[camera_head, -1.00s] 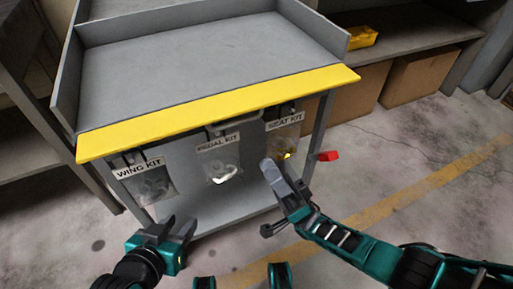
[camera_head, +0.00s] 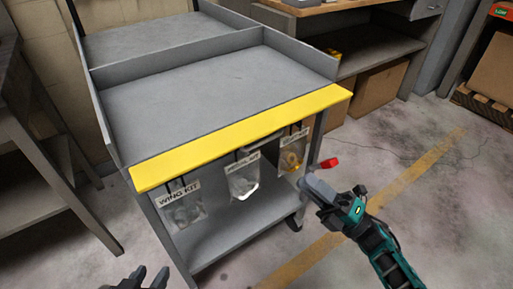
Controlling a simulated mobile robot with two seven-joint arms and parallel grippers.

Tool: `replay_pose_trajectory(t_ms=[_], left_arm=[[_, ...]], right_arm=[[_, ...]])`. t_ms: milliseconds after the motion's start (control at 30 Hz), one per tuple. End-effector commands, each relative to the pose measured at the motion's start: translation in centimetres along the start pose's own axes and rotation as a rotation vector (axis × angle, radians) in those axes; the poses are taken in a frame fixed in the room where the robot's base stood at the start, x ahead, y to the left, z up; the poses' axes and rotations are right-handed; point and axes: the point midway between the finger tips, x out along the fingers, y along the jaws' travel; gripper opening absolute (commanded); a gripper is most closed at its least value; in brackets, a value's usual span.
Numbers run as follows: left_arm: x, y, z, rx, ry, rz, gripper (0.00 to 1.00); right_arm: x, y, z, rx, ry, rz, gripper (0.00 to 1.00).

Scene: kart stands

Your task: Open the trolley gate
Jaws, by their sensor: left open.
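The grey trolley (camera_head: 190,85) stands in front of me with raised side walls. Its gate, a yellow front board (camera_head: 245,135), runs along the front edge and looks upright or nearly flat; I cannot tell its hinge. My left gripper (camera_head: 150,275) is at the bottom edge, open and empty, well in front of the trolley and away from the gate. My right gripper (camera_head: 308,184) is in front of the trolley's right corner, below the gate and apart from it; its fingers overlap, so its opening is unclear.
Labelled bags hang under the board: wing kit (camera_head: 184,212), pedal kit (camera_head: 243,182) and seat kit (camera_head: 293,158). A red piece (camera_head: 329,163) shows at the right corner. A shelf with boxes (camera_head: 380,85) stands behind right. The floor at right is clear, with a yellow line.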

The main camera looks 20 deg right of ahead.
Motion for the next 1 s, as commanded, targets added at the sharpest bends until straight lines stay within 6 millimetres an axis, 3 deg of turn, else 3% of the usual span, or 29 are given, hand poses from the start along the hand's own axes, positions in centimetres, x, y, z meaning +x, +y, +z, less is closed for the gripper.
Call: replay_pose_trajectory(t_ms=[233, 700, 1000], left_arm=[[-0.1, 0.1, -0.2, 0.0, 0.005, 0.0, 0.43], [-0.2, 0.1, -0.5, 0.0, 0.01, 0.001, 0.43], [-0.2, 0.1, -0.5, -0.001, 0.009, 0.001, 0.43]], right_arm=[[1.7, 0.2, 0.3, -0.047, -0.004, -0.011, 0.2], [10.8, 0.0, 0.3, -0.043, -0.004, -0.009, 0.2], [12.7, 0.0, 0.3, -0.042, -0.004, -0.011, 0.2]])
